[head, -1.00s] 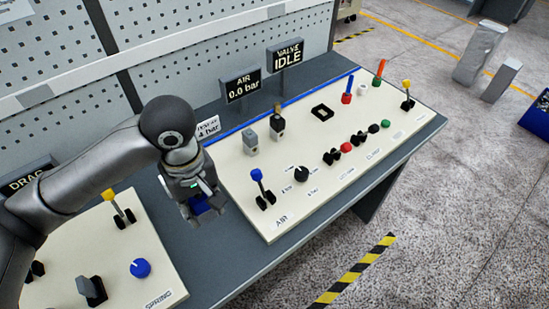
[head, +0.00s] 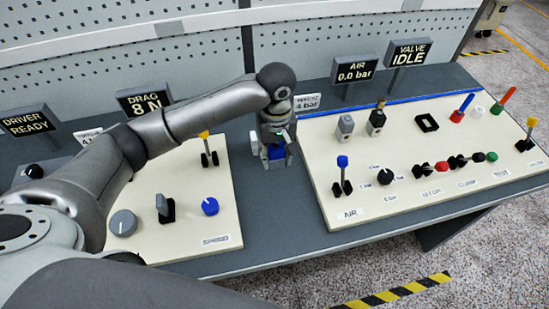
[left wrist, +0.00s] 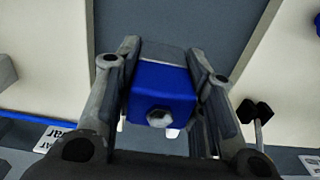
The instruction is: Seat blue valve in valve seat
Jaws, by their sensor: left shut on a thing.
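My left gripper (head: 276,155) is shut on the blue valve (left wrist: 158,88), a blue block with a silver hex fitting and a grey part behind it. The left wrist view shows the block between the two fingers. In the head view the blue valve (head: 276,153) is partly hidden by the gripper, in the gap between the two cream panels. A black square frame (head: 427,123), seemingly the valve seat, lies on the right panel, well to the right of the gripper. It looks empty. My right gripper is not in view.
The right panel (head: 400,205) carries a blue-topped lever (head: 343,172), a black knob (head: 385,176), two upright grey and dark blocks (head: 345,126) and red and orange-topped handles. Signs read AIR 0.0 bar (head: 357,70) and VALVE IDLE (head: 408,53). Bare grey table lies around the gripper.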

